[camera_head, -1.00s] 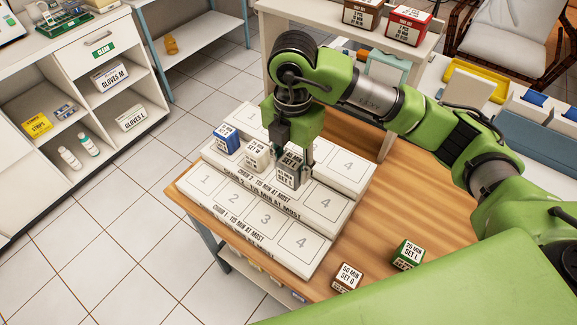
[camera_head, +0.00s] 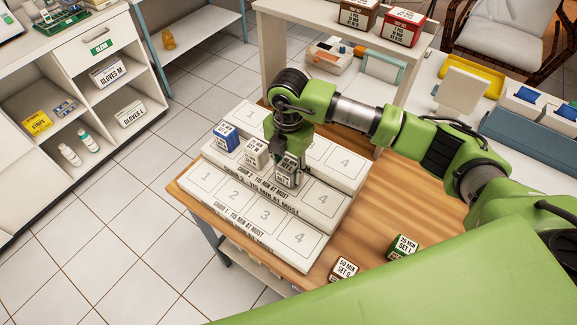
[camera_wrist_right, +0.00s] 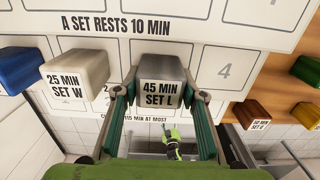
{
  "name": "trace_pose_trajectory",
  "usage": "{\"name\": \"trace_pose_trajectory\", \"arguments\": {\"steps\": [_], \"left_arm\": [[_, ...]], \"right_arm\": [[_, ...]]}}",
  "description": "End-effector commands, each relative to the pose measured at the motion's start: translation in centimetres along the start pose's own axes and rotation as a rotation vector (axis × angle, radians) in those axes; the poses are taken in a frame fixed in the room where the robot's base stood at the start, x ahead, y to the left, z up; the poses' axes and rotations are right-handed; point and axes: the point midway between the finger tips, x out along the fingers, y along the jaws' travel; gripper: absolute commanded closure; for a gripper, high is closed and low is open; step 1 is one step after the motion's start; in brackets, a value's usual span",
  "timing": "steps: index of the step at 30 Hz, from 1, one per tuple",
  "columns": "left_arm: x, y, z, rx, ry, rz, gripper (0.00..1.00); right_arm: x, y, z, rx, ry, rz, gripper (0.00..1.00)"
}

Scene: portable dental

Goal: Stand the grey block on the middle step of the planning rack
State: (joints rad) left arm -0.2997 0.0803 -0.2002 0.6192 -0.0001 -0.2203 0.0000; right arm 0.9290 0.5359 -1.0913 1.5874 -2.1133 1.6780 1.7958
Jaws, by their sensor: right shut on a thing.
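The grey block (camera_head: 286,177) is upright at the middle step of the white planning rack (camera_head: 226,217), around the third place, right of a cream block. My right gripper (camera_head: 289,162) is shut on it from above. In the right wrist view the grey block (camera_wrist_right: 160,78), labelled 45 MIN, sits between the two fingers of my right gripper (camera_wrist_right: 160,98). I cannot tell whether its underside touches the step.
A blue block (camera_head: 226,135) and the cream block (camera_head: 255,153) stand to the left on the same step. The place marked 4 on the right is free. A brown block (camera_head: 344,268) and a green block (camera_head: 403,246) stand on the wooden table (camera_head: 375,215).

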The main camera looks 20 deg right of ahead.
Motion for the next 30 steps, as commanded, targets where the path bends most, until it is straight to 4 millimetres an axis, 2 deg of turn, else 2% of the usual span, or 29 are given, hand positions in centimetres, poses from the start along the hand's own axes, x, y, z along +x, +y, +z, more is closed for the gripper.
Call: {"name": "trace_pose_trajectory", "arguments": {"steps": [3,4,6,15,18,20,23,30], "left_arm": [[0.4,0.0,0.1,0.000,0.000,0.000,0.45],[0.3,0.0,0.1,0.000,0.000,0.000,0.45],[0.3,0.0,0.1,0.000,0.000,0.000,0.45],[0.2,0.0,0.1,0.000,0.000,0.000,0.45],[-0.3,0.0,0.0,0.000,0.000,0.000,0.45],[0.3,0.0,0.0,0.000,0.000,0.000,0.45],[0.8,0.0,0.1,0.000,0.000,0.000,0.45],[2.0,0.1,0.2,0.000,0.001,0.000,0.45]], "right_arm": [[0.4,0.0,0.0,0.000,0.000,0.001,0.85],[0.3,0.0,0.0,0.000,0.000,0.001,0.57],[0.3,0.0,0.0,0.000,0.000,0.000,0.45],[0.2,0.0,0.0,0.000,0.000,0.000,0.45],[-0.3,0.0,0.0,0.000,0.000,0.001,0.45],[-0.8,0.1,0.0,0.000,-0.001,0.004,0.45],[-2.4,0.2,0.1,-0.001,-0.001,0.006,0.45],[-7.7,0.2,0.1,-0.001,-0.002,0.005,0.45]]}}
